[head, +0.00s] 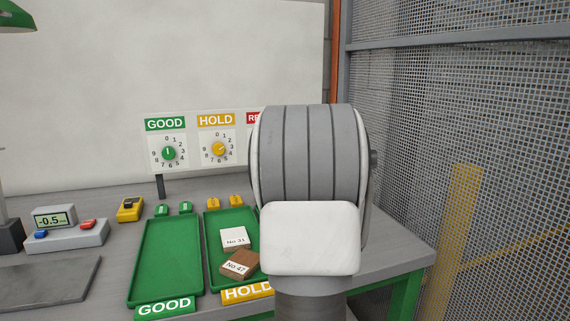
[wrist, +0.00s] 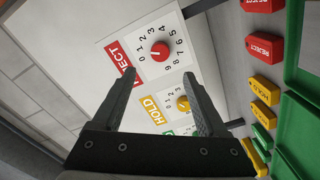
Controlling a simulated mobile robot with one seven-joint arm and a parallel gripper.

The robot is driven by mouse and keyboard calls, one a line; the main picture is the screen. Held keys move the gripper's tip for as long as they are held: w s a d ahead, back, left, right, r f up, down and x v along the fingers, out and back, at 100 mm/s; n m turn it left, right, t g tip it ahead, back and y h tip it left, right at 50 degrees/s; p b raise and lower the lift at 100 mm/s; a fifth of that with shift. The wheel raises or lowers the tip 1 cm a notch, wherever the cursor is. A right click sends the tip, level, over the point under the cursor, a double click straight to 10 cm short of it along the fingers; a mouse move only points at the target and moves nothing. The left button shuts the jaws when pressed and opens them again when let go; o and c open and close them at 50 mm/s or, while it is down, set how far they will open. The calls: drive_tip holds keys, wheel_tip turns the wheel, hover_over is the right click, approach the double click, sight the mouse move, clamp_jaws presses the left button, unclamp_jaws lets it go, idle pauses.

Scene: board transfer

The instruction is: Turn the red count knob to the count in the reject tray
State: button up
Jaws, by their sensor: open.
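The red count knob (wrist: 160,50) shows in the wrist view on a white dial numbered 0 to 9, beside the red REJECT label (wrist: 119,57). Its pale mark seems to point left, towards 0. My gripper (wrist: 159,78) is open and empty, its fingertips just short of the knob in the picture and one to either side; I see no contact. In the head view my arm hides the red knob, my gripper and the reject tray area. A green tray edge (wrist: 294,42) beside the red tags in the wrist view may be the reject tray; its contents are out of view.
The HOLD knob (head: 218,149) and GOOD knob (head: 169,153) are on the same panel. Red tags (wrist: 266,46) lie by the trays. A mesh fence (head: 450,120) stands right.

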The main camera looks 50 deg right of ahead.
drive_tip(key=v, duration=0.7)
drive_tip(key=shift+p, duration=0.35)
drive_tip(key=shift+s+a+r, duration=0.1)
drive_tip(key=shift+s, duration=0.05)
